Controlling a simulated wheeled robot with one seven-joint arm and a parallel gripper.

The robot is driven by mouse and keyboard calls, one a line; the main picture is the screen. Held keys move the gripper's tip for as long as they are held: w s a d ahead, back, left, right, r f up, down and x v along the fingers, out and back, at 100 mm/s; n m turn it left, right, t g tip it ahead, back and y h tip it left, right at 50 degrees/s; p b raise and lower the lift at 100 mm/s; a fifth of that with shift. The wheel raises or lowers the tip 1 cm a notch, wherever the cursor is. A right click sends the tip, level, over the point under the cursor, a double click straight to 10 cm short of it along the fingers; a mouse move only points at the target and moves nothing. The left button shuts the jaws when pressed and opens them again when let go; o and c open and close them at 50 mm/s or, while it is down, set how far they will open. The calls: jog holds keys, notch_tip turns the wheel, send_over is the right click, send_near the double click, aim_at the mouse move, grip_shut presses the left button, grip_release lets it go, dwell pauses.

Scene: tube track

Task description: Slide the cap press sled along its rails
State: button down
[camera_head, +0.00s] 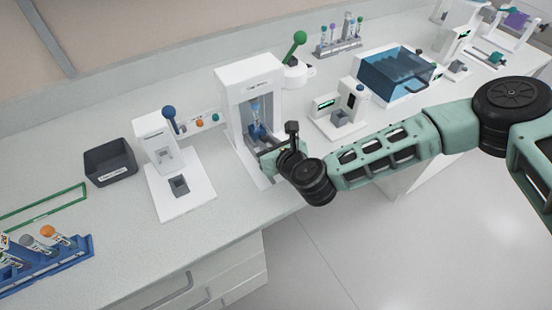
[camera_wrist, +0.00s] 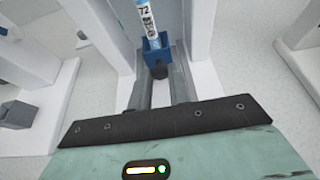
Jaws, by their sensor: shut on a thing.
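The cap press (camera_head: 251,82) is a white upright frame near the middle of the bench in the head view. Its small blue sled (camera_head: 257,131) sits inside the frame on the press base and carries an upright tube with a printed label. In the wrist view the blue sled (camera_wrist: 157,50) shows ahead, with the labelled tube (camera_wrist: 147,22) standing in it and a dark round knob (camera_wrist: 160,72) on its near side. My gripper (camera_head: 264,147) reaches in from the front right, its grey fingers shut on the knob. The rails are largely hidden by the fingers.
A white device with a blue-topped lever (camera_head: 157,140) stands left of the press, beside a dark bin (camera_head: 110,161). A green-knobbed device (camera_head: 295,70) is behind right. A white device (camera_head: 345,108) and a blue-lidded box (camera_head: 393,72) stand right. The bench front edge is close.

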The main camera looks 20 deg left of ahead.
jog(key=shift+w+a+f, duration=0.1)
jog(key=shift+w+a, duration=0.2)
jog(key=shift+w, duration=0.05)
jog(key=shift+w+a+r, duration=0.1)
jog(key=shift+a+r, duration=0.05)
jog(key=shift+r, duration=0.05)
jog(key=c, duration=1.3)
grip_release()
jog(key=shift+w+a, duration=0.1)
jog(key=b+v, duration=0.4)
jog(key=v, duration=1.3)
jog(key=shift+s+r, duration=0.15)
jog(key=shift+s, duration=0.05)
